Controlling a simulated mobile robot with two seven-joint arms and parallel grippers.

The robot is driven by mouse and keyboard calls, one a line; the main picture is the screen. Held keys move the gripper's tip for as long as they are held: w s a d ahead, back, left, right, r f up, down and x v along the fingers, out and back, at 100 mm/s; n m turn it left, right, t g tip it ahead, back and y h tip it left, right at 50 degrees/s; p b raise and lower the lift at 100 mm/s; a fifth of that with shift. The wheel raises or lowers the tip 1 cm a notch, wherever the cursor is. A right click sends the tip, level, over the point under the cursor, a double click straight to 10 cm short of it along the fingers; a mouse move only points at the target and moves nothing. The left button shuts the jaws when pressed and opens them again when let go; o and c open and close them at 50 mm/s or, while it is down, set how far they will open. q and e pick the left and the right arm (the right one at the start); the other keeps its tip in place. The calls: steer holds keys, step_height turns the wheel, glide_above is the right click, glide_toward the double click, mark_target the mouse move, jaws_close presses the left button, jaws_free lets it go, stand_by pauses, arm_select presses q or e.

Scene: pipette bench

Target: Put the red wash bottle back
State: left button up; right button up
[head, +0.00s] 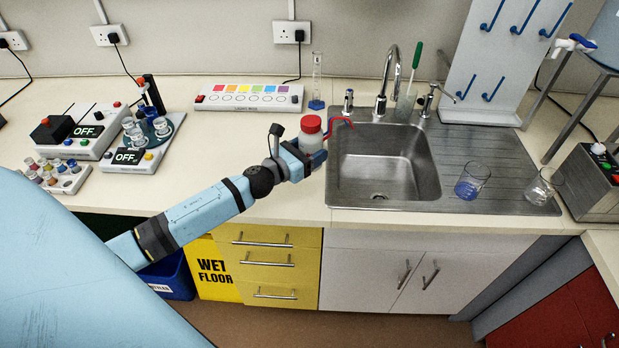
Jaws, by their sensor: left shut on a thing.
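The red wash bottle (310,138) has a red cap, a pale body and a thin red spout that points right toward the sink. My left gripper (312,155) is shut on its body, near the left rim of the sink. The bottle looks upright. The fingers partly hide its lower part, and I cannot tell whether its base touches the worktop. My right gripper is not in view.
The steel sink (433,170) with its tap (388,75) lies to the right. Two glass beakers (472,181) (543,186) stand on the drainboard. A measuring cylinder (317,82) and a colour-striped box (249,98) stand behind. Instruments (131,157) fill the left worktop.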

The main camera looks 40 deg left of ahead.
arm_select(q)
step_height(320, 180, down, 10)
steer(key=shift+r+b, duration=0.1)
steer(key=shift+b, duration=0.3)
steer(key=shift+f+b, duration=0.25)
steer(key=shift+b, duration=0.05)
steer(key=o, duration=0.6)
steer(key=shift+o, duration=0.2)
steer(key=shift+r, duration=0.1)
